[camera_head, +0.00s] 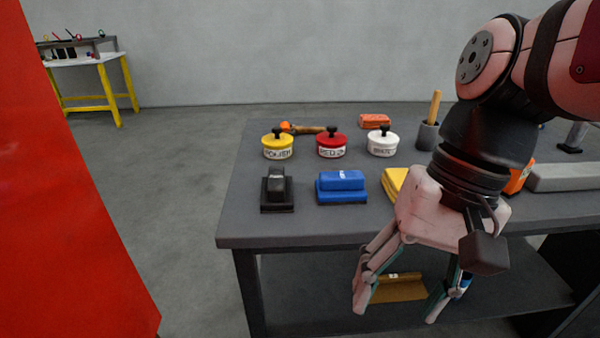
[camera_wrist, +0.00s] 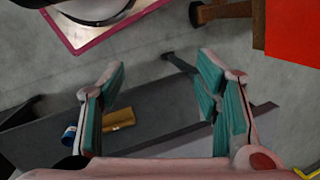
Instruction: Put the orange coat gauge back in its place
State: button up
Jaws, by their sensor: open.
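An orange object (camera_head: 518,178), possibly the coat gauge, shows in the head view on the table at the right. It is partly hidden behind my wrist, so I cannot tell its full shape. My gripper (camera_head: 398,300) is open and empty, in front of the table's front edge with its fingers pointing down. In the wrist view my open gripper (camera_wrist: 160,80) has nothing between its fingers. The orange object is not clear in the wrist view. No marked place for the gauge is clear to see.
The dark table (camera_head: 300,228) carries yellow (camera_head: 277,148), red (camera_head: 331,148) and white (camera_head: 382,145) lidded pots, a blue block (camera_head: 341,187), a black block (camera_head: 277,192) and an orange-red block (camera_head: 374,121). A tan block (camera_head: 400,290) lies on the lower shelf. A red panel (camera_head: 75,200) stands left.

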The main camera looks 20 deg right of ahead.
jog(key=shift+s+d+f+n+t+h, duration=0.15)
jog(key=shift+s+d+n+t+h, duration=0.1)
jog(key=shift+s+n+h, duration=0.45)
jog(key=shift+s+d+f+n+t+h, duration=0.25)
jog(key=shift+s+n+h, duration=0.2)
jog(key=shift+n, duration=0.6)
jog(key=shift+s+d+f+n+t+h, duration=0.1)
jog(key=shift+s+d+n+t+h, duration=0.2)
jog(key=shift+s+n+h, duration=0.4)
jog(key=shift+w, duration=0.15)
notch_tip(320, 180, up, 20)
jog(key=t+p, duration=0.3)
jog(key=p, duration=1.5)
jog(key=shift+a, duration=0.25)
jog(key=shift+n+y, duration=0.25)
